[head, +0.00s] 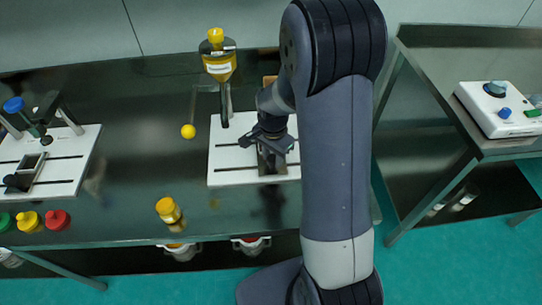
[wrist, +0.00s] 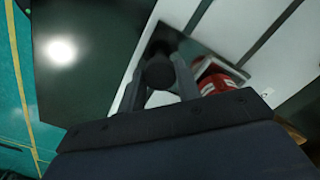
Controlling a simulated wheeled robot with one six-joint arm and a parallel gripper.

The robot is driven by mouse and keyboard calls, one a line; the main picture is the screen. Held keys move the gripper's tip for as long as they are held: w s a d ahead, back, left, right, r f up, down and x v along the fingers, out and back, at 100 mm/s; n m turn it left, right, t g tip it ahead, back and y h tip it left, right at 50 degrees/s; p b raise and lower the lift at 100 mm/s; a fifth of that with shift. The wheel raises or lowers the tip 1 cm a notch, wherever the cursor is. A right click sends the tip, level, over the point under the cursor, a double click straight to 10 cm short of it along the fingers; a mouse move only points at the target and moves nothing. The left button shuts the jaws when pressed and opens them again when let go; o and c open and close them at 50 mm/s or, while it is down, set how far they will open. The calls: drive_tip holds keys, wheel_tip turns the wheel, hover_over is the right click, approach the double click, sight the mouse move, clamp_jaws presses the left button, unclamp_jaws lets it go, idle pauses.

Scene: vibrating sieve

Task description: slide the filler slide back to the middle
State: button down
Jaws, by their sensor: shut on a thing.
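The filler has a yellow hopper (head: 218,66) above a white base plate (head: 228,178) with dark rail slots. The filler slide stands at the right part of this plate, mostly hidden by my arm and gripper in the head view. In the wrist view the slide's black knob (wrist: 158,72) sits between my fingers, and a red container (wrist: 220,82) sits in the slide's light frame (wrist: 236,72). My gripper (head: 268,134) is shut on the knob, and it also shows in the wrist view (wrist: 160,86). The slide is to the right of the hopper's outlet.
A yellow ball-ended lever (head: 188,131) hangs left of the hopper. A second white station (head: 62,170) is at the left. A yellow jar (head: 168,210) and several coloured lids (head: 30,221) lie along the front. A control box (head: 500,108) stands on the right table.

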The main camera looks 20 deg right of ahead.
drive_tip(key=c, duration=1)
unclamp_jaws()
drive_tip(key=shift+r, duration=0.1)
wheel_tip(320, 180, up, 11)
drive_tip(key=shift+f, duration=0.2)
